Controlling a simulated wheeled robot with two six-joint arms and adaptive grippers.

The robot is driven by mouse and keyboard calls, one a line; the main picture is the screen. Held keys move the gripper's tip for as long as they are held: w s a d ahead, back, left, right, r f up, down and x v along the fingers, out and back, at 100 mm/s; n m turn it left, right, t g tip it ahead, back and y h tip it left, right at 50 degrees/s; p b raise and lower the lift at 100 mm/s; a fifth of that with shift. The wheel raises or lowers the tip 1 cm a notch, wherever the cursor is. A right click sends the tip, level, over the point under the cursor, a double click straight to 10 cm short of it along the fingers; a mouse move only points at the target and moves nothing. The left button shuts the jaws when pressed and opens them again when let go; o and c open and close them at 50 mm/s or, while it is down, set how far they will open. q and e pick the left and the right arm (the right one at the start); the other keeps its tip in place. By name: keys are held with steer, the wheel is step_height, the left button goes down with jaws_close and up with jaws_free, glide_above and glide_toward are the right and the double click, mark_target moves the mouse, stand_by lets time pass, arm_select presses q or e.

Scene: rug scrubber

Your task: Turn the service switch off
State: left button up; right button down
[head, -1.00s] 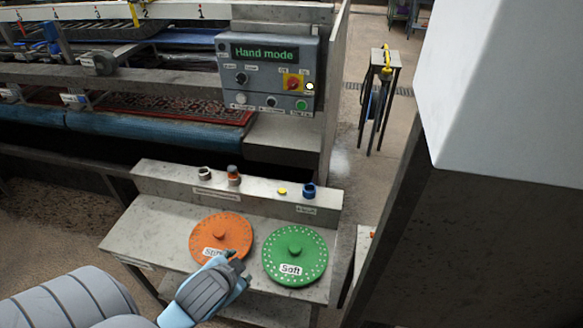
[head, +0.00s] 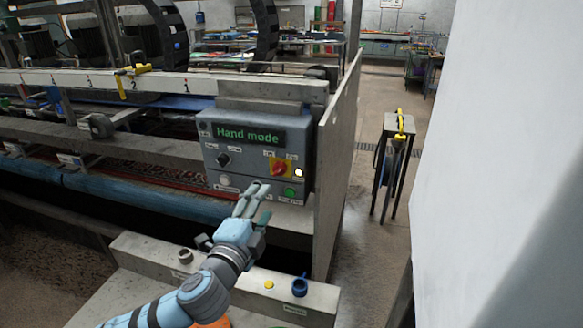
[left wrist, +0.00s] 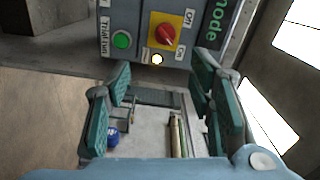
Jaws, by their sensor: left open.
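The service switch (head: 279,169) is a red rotary knob on a yellow plate, on the right of the grey control panel (head: 213,154). It also shows at the top of the left wrist view (left wrist: 165,36), with "Off" and "On" labels beside it. Its handle seems turned toward "On", though it is small. A white lamp (head: 299,173) beside it glows. My left gripper (head: 257,190) is open and empty, just in front of the panel's lower part, below the switch and apart from it. In the left wrist view its open fingers (left wrist: 161,76) stand below the switch.
The panel screen (head: 248,135) reads "Hand mode". A green button (head: 290,192) sits below the switch, and a black knob (head: 223,160) to its left. A sloped console (head: 318,297) with a blue ring (head: 300,287) stands below. A metal side plate (head: 338,150) rises right of the panel.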

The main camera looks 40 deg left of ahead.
mark_target(277, 174)
arm_select(q)
steer(key=b+x, duration=0.2)
steer(key=x, duration=0.1)
steer(key=b+x, duration=0.2)
steer(key=x, duration=0.2)
steer(key=b+x, duration=0.2)
steer(key=x, duration=0.2)
steer(key=shift+w+a+r+b, duration=0.15)
steer(key=shift+a+r+b, duration=0.15)
steer(key=shift+a+b, duration=0.1)
steer(key=shift+w+a, duration=0.1)
steer(key=shift+w, duration=0.15)
steer(key=shift+a+r, duration=0.1)
steer(key=shift+w, duration=0.1)
steer(key=c, duration=1.2)
steer(key=shift+o, duration=0.2)
arm_select(e)
step_height(277, 174, down, 7)
steer(key=s, duration=0.2)
steer(key=shift+d, duration=0.15)
